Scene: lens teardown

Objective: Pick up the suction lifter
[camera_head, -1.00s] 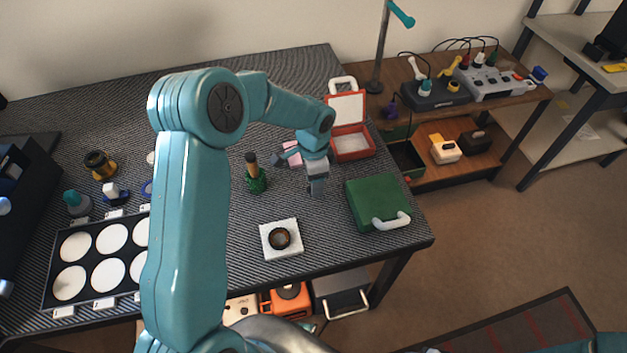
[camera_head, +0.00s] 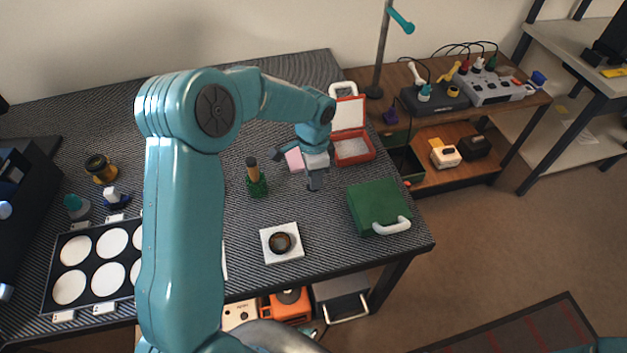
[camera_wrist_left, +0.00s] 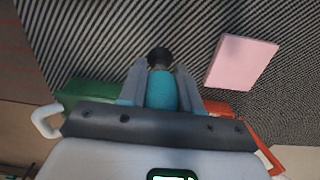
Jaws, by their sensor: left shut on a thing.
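My left gripper (camera_head: 313,184) is over the back right part of the dark striped table, between the green bottle and the green case. In the left wrist view its two grey fingers (camera_wrist_left: 161,72) are shut on a short teal body with a round black end, which looks like the suction lifter (camera_wrist_left: 161,92). The black end sticks out past the fingertips. In the head view the gripper hides the lifter, and I cannot tell whether it is clear of the table. My right gripper is not in view.
A pink block (camera_head: 294,159) lies beside the gripper. Around it stand the green bottle (camera_head: 257,184), an open red case (camera_head: 353,149), the closed green case (camera_head: 375,207) and a white pad (camera_head: 291,254) with a dark ring. A black tray (camera_head: 82,227) with white discs is at left.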

